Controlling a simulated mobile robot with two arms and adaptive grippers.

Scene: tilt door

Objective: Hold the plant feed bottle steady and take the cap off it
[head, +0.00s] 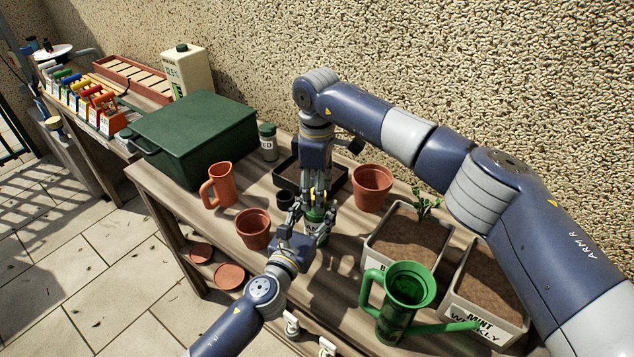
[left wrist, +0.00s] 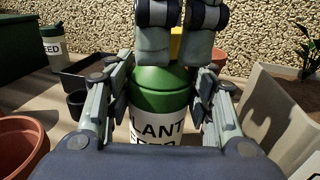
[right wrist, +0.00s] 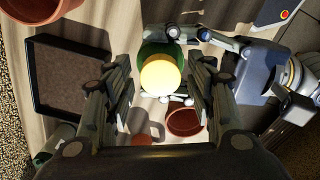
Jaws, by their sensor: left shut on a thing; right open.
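The plant feed bottle (left wrist: 163,103) is green with a white label and stands upright in the left wrist view. In the head view the bottle (head: 316,216) is mostly hidden by my grippers. My left gripper (head: 308,228) is shut on the bottle's body from the front. The yellow cap (right wrist: 160,76) is on top of the bottle, seen from above in the right wrist view. My right gripper (right wrist: 160,88) points down over the cap, open, with one finger on each side of it. Whether the fingers touch the cap cannot be told.
A terracotta pot (head: 253,229) and an orange jug (head: 218,186) stand left of the bottle. Another pot (head: 372,187), a green watering can (head: 399,302) and planters (head: 408,237) stand to the right. A dark tray (head: 284,172) and a green box (head: 195,135) are behind.

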